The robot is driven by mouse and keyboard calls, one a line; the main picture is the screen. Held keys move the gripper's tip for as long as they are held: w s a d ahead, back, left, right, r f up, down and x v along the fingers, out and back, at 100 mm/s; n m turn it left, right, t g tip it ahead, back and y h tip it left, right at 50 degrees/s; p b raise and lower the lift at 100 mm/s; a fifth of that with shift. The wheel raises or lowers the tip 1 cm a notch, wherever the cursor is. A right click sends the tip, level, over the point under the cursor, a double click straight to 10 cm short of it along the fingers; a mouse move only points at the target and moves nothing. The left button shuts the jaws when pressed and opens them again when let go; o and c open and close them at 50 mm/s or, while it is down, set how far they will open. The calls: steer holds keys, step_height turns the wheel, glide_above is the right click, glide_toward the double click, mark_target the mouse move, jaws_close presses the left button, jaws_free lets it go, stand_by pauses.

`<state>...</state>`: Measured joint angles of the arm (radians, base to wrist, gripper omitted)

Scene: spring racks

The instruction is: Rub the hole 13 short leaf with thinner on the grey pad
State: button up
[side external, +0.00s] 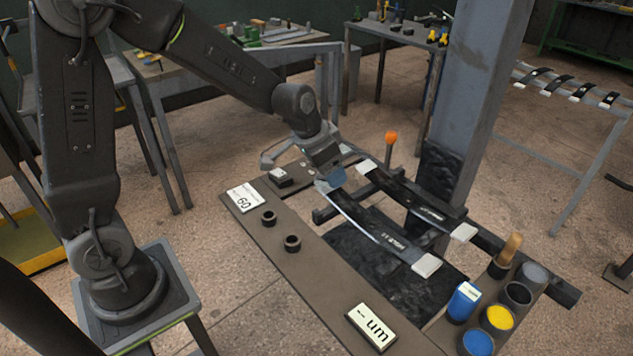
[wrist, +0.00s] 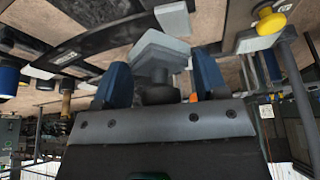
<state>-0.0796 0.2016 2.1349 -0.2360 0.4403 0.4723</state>
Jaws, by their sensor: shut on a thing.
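In the wrist view my gripper (wrist: 161,85) has its two blue fingers closed on the dark knob of a grey pad (wrist: 158,48). The pad's pale block reaches out beyond the fingertips. In the side view my gripper (side external: 331,177) is low over the far left end of the front dark leaf (side external: 375,226), which has a pale block at its near end and a small label I cannot read surely. A second dark leaf (side external: 410,203) lies behind it, also with pale end blocks. I cannot tell whether the pad touches a leaf. A blue container (side external: 464,302) stands at the right.
Blue, yellow (side external: 498,317), black and grey tins and a wooden-handled brush (side external: 509,250) stand at the right. Two cards (side external: 372,327) and two black rings (side external: 292,243) lie on the brown bench (side external: 320,285). A steel column (side external: 475,100) and an orange-knobbed lever (side external: 391,138) rise behind the leaves.

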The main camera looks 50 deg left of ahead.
mark_target(352, 204)
steer(key=w+d+r+m+h, duration=0.1)
steer(key=w+d+r+m, duration=0.15)
steer(key=d, duration=0.25)
steer(key=shift+m, duration=0.45)
steer(key=shift+s+f, duration=0.15)
steer(key=shift+f, duration=1.35)
steer(key=shift+s+f, duration=0.15)
steer(key=shift+f, duration=1.35)
steer(key=shift+f, duration=0.4)
steer(key=shift+w, duration=0.1)
steer(key=shift+w, duration=0.4)
steer(key=shift+s, duration=1.05)
steer(key=shift+w, duration=0.15)
steer(key=shift+w, duration=0.9)
